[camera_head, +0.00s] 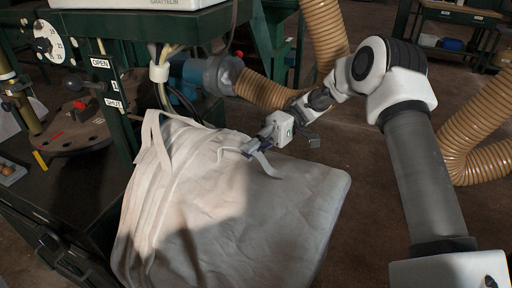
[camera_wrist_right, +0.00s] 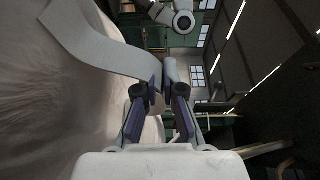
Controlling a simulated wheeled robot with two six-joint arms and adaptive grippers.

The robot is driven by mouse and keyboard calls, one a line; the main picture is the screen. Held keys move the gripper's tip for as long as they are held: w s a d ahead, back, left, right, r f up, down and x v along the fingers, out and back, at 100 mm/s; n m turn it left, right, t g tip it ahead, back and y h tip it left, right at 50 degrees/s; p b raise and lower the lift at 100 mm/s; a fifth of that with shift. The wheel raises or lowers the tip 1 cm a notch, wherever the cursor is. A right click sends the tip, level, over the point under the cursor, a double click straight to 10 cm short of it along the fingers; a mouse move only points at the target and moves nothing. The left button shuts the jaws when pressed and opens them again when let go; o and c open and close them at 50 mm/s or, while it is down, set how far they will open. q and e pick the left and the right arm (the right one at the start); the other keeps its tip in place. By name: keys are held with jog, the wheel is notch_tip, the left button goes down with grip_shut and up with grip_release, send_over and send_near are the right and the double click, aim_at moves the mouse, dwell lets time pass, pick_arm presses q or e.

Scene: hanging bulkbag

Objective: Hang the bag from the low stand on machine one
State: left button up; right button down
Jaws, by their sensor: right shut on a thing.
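A large off-white fabric bag (camera_head: 240,205) with long straps fills the lower middle of the head view. Its pale side (camera_wrist_right: 45,85) fills the left of the right wrist view. My right gripper (camera_head: 262,148) is over the bag's upper face, shut on a pale strap (camera_head: 265,163) of the bag. The strap also shows between the fingertips (camera_wrist_right: 160,82) in the right wrist view (camera_wrist_right: 105,48). More straps (camera_head: 150,135) rise at the bag's left edge beside a green machine frame (camera_head: 120,115). I cannot tell whether they hang on anything. The low stand is not discernible. My left gripper is not in view.
The green frame carries a dial (camera_head: 47,43) and OPEN and SHUT labels. A dark bench (camera_head: 50,185) with a round brown plate (camera_head: 75,135) stands left. Ribbed tan hoses (camera_head: 325,35) run behind and right. Bare floor (camera_head: 370,190) lies right of the bag.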

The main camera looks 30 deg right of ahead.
aim_at(238, 145)
jog(key=shift+w+a+r+p, duration=0.2)
jog(key=shift+w+a+p, duration=0.2)
jog(key=shift+w+a, duration=0.25)
jog(key=shift+w+a+r+p, duration=0.15)
jog(key=shift+w+a+p, duration=0.25)
jog(key=shift+w+a, duration=0.15)
jog(key=shift+r, duration=0.1)
